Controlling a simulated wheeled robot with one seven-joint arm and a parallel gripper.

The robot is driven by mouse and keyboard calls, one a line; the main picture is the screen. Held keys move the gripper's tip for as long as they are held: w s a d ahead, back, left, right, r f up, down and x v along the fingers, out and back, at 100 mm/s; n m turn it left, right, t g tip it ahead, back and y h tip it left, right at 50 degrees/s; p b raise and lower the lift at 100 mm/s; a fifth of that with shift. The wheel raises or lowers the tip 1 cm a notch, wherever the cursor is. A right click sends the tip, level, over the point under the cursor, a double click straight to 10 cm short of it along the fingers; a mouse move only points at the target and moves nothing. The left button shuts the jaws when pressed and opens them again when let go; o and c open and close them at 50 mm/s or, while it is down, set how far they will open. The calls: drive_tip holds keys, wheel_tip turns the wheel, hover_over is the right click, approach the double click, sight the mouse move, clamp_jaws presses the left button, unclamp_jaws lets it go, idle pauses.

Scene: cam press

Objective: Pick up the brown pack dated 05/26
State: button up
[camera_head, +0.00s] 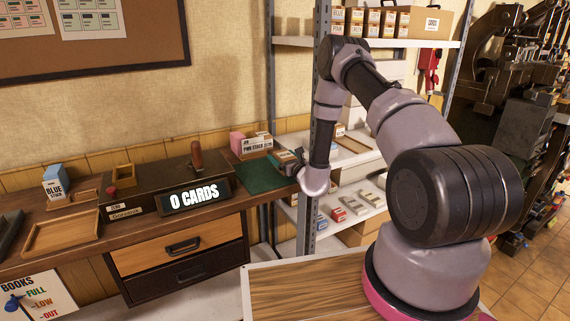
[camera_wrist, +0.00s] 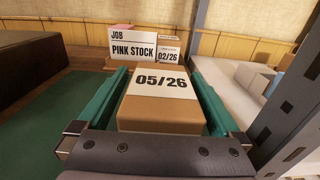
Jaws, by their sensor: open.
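The brown pack dated 05/26 (camera_wrist: 160,117) lies in the wrist view with its white date label (camera_wrist: 160,82) facing up. My gripper (camera_wrist: 158,78) is open, with one teal finger along each side of the pack. A narrow gap shows at the sides; I cannot tell whether either finger touches it. In the head view my gripper (camera_head: 287,158) is over the right end of the wooden counter, by the green mat (camera_head: 248,178), and the pack is hard to make out there.
A JOB PINK STOCK card (camera_wrist: 133,46) and a small pack marked 02/26 (camera_wrist: 168,57) stand just beyond the brown pack. A grey shelf post (camera_wrist: 300,110) is close on the right. The dark press box with the 0 CARDS sign (camera_head: 195,195) sits left of the mat.

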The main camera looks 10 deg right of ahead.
drive_tip(key=shift+w+a, duration=0.2)
drive_tip(key=shift+w, duration=0.3)
clamp_jaws()
